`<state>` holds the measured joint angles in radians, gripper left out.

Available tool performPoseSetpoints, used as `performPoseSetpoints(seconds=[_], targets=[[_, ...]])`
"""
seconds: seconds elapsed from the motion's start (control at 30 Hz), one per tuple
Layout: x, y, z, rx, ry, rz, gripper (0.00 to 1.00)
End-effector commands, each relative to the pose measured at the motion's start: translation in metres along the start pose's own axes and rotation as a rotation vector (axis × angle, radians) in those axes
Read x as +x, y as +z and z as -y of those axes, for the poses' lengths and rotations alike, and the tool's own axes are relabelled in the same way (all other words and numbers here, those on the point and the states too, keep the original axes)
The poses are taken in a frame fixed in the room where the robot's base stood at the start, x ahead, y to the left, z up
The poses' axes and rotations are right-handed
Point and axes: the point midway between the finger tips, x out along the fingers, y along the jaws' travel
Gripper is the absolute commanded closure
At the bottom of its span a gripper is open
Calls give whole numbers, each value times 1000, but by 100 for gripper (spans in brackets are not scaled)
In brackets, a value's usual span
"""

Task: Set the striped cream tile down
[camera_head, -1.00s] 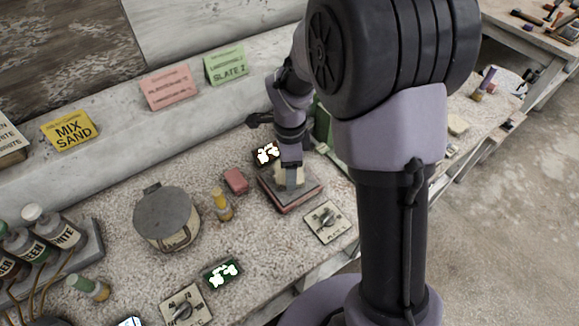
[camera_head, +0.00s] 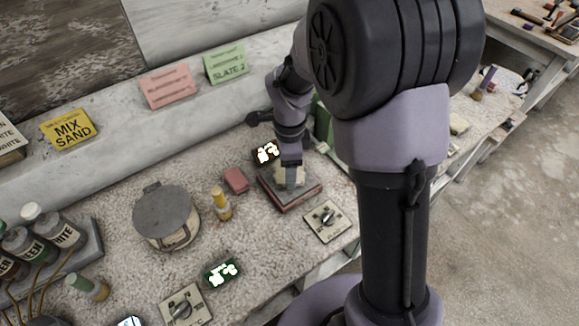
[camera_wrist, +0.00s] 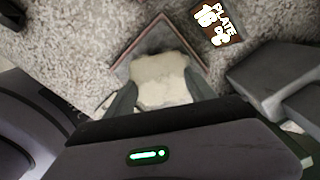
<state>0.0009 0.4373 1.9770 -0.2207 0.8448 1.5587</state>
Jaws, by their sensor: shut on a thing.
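The cream tile (camera_wrist: 160,78) is a pale block with uneven edges between my gripper's fingers (camera_wrist: 160,92) in the wrist view. In the head view, the tile (camera_head: 289,178) shows just under my gripper (camera_head: 291,172). My gripper is shut on it. The tile is over a square grey plate with a reddish edge (camera_head: 302,196), which also shows in the wrist view (camera_wrist: 121,55). I cannot tell whether the tile touches the plate. I cannot make out stripes, and part of the tile is hidden by the gripper.
A lit display (camera_head: 267,152) stands behind the plate; in the wrist view this display (camera_wrist: 217,22) reads about 18 °C. A pink block (camera_head: 236,180), a yellow bottle (camera_head: 220,204) and a round lidded pot (camera_head: 166,217) are to the left. A dial panel (camera_head: 331,221) is in front.

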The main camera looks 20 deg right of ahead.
Motion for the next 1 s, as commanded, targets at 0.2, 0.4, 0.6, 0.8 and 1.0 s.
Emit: performPoseSetpoints(seconds=[0.2, 0.4, 0.6, 0.8, 1.0], targets=[[0, 0, 0, 0, 0, 0, 88], [0, 0, 0, 0, 0, 0, 88], [4, 0, 0, 0, 0, 0, 88], [8, 0, 0, 0, 0, 0, 88], [12, 0, 0, 0, 0, 0, 88]])
